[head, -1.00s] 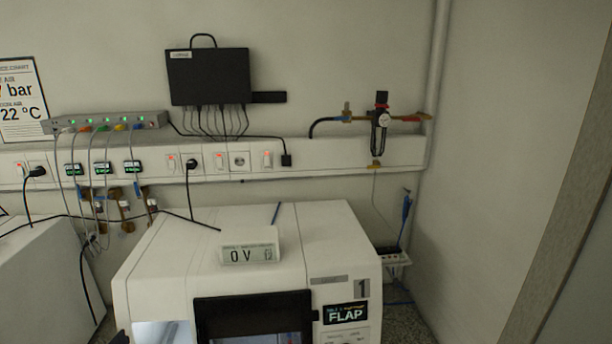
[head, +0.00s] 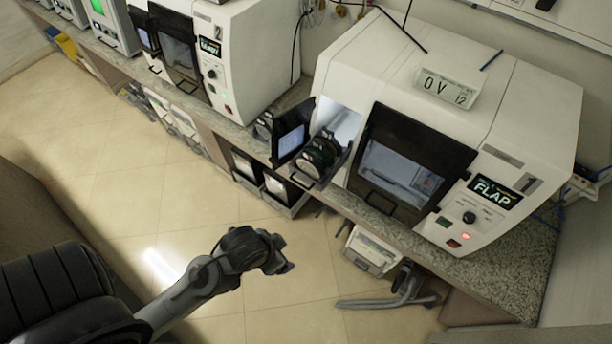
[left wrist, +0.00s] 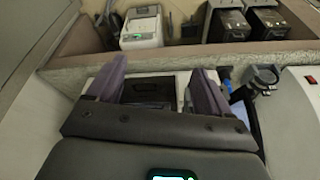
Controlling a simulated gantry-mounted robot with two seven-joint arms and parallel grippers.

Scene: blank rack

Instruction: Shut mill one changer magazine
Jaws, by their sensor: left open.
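My right gripper is not in view.
A dark screen panel (head: 291,134) stands beside the magazine. A second mill (head: 240,50) is further left on the bench. A white bin (head: 372,250) and dark boxes (head: 280,188) sit under the bench edge. The tiled floor (head: 130,190) at left is clear.

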